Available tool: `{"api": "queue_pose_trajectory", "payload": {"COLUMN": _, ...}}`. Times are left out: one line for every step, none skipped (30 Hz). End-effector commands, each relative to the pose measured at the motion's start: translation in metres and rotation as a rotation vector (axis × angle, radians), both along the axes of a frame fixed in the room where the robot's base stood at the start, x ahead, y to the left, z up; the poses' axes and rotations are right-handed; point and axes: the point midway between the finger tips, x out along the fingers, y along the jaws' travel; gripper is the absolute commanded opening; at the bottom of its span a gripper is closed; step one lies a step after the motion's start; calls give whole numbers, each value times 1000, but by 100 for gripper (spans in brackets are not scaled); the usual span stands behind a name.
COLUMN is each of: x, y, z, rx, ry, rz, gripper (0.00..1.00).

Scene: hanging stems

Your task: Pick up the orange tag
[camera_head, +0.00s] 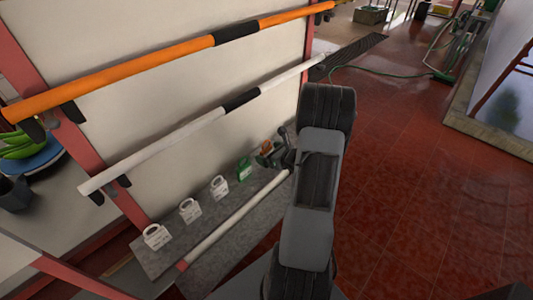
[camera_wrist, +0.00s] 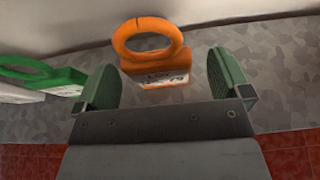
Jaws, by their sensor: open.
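The orange tag (camera_wrist: 156,70) has a ring-shaped top and a block-like lower part with a white, marked face. In the wrist view it stands at upper middle on a grey mottled shelf (camera_wrist: 285,80), seen between the fingers. My gripper (camera_wrist: 162,78) is open, with one green finger to each side of the tag and nothing held. No contact with the tag shows. In the head view the tag (camera_head: 266,146) is a small orange patch just beyond my gripper (camera_head: 270,157), partly hidden by it and the arm.
A green tag (camera_wrist: 45,74) is close left of the left finger. Several white tags (camera_head: 189,210) line the shelf farther left. A white rail (camera_head: 235,218) runs along the shelf front. Above are a white bar (camera_head: 175,137) and an orange bar (camera_head: 130,71). Red tiled floor (camera_head: 410,200) is open at right.

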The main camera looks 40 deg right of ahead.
Motion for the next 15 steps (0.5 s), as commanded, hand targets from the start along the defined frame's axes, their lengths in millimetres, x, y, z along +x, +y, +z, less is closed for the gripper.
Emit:
{"api": "queue_pose_trajectory", "payload": {"x": 8, "y": 3, "z": 0, "rx": 1, "ry": 1, "rz": 5, "gripper": 96}}
{"api": "queue_pose_trajectory", "payload": {"x": 12, "y": 4, "z": -2, "rx": 0, "ry": 1, "rz": 4, "gripper": 96}}
{"api": "queue_pose_trajectory", "payload": {"x": 16, "y": 6, "z": -4, "rx": 0, "ry": 1, "rz": 4, "gripper": 96}}
{"api": "queue_pose_trajectory", "payload": {"x": 19, "y": 6, "z": -6, "rx": 0, "ry": 1, "rz": 4, "gripper": 96}}
{"api": "queue_pose_trajectory", "payload": {"x": 22, "y": 6, "z": -7, "rx": 0, "ry": 1, "rz": 3, "gripper": 96}}
{"api": "queue_pose_trajectory", "payload": {"x": 26, "y": 6, "z": -8, "rx": 0, "ry": 1, "rz": 2, "gripper": 96}}
{"api": "queue_pose_trajectory", "payload": {"x": 28, "y": 7, "z": -9, "rx": 0, "ry": 1, "rz": 2, "gripper": 96}}
{"api": "queue_pose_trajectory", "payload": {"x": 29, "y": 7, "z": -10, "rx": 0, "ry": 1, "rz": 2, "gripper": 96}}
{"api": "queue_pose_trajectory", "payload": {"x": 31, "y": 7, "z": -11, "rx": 0, "ry": 1, "rz": 2, "gripper": 96}}
{"api": "queue_pose_trajectory", "payload": {"x": 32, "y": 7, "z": -11, "rx": 0, "ry": 1, "rz": 2, "gripper": 96}}
{"api": "queue_pose_trajectory", "payload": {"x": 32, "y": 7, "z": -11, "rx": -1, "ry": 1, "rz": 1, "gripper": 96}}
{"api": "queue_pose_trajectory", "payload": {"x": 32, "y": 7, "z": -12, "rx": -1, "ry": 1, "rz": 1, "gripper": 96}}
{"api": "queue_pose_trajectory", "payload": {"x": 33, "y": 7, "z": -12, "rx": -1, "ry": 1, "rz": 1, "gripper": 96}}
{"api": "queue_pose_trajectory", "payload": {"x": 32, "y": 7, "z": -12, "rx": -1, "ry": 1, "rz": 1, "gripper": 96}}
{"api": "queue_pose_trajectory", "payload": {"x": 32, "y": 7, "z": -12, "rx": -1, "ry": 1, "rz": 1, "gripper": 96}}
